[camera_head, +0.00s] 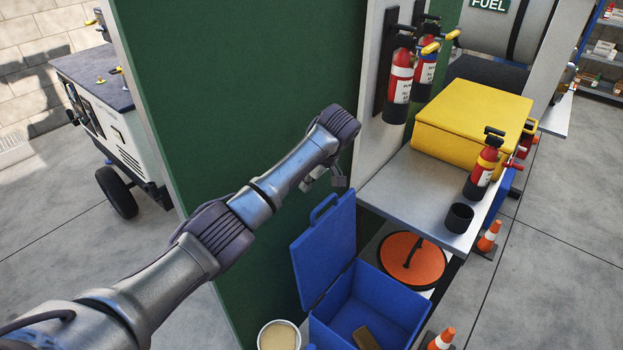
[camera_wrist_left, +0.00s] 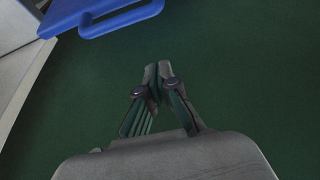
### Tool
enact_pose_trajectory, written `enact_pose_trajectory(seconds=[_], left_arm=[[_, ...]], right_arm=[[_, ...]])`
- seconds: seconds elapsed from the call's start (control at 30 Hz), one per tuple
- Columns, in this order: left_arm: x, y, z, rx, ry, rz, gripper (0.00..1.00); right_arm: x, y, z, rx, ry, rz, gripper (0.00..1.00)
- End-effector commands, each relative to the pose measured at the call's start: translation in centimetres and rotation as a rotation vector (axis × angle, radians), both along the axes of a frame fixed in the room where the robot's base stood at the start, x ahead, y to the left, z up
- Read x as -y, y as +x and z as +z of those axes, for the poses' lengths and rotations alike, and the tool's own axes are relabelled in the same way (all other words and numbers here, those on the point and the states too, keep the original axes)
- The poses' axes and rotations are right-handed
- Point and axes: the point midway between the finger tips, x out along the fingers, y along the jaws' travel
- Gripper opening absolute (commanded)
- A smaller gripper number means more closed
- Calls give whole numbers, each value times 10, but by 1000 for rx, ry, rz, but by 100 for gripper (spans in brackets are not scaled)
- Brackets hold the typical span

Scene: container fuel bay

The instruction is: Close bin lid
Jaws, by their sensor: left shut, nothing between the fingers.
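The blue bin (camera_head: 372,305) stands on the floor at the lower middle of the head view. Its blue lid (camera_head: 327,250) stands open, tilted up toward the green wall, with a handle (camera_head: 325,207) on its upper edge. A brown item (camera_head: 366,338) lies inside the bin. My left gripper (camera_head: 338,181) is above and just right of the lid's handle, partly hidden by my wrist. In the left wrist view its fingers (camera_wrist_left: 157,72) are together and empty, and the blue handle (camera_wrist_left: 122,18) shows at the top, apart from them. My right gripper is not visible.
A green container wall (camera_head: 230,90) is behind the lid. A grey bench (camera_head: 410,195) on the right holds a yellow case (camera_head: 470,125), a fire extinguisher (camera_head: 484,165) and a black cup (camera_head: 459,218). An orange disc (camera_head: 411,260) lies below. A pale bucket (camera_head: 279,337) stands left of the bin.

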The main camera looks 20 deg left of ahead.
Motion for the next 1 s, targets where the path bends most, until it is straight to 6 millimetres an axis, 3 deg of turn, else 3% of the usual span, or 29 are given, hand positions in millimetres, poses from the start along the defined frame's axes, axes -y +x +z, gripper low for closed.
enact_pose_trajectory(seconds=[0.27,0.5,1.0], left_arm=[[-23,7,-55,-3,2,2,0],[9,-4,-54,-1,0,-4,0],[16,-6,-57,1,2,-2,0]], right_arm=[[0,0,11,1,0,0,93],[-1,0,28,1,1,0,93],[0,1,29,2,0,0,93]])
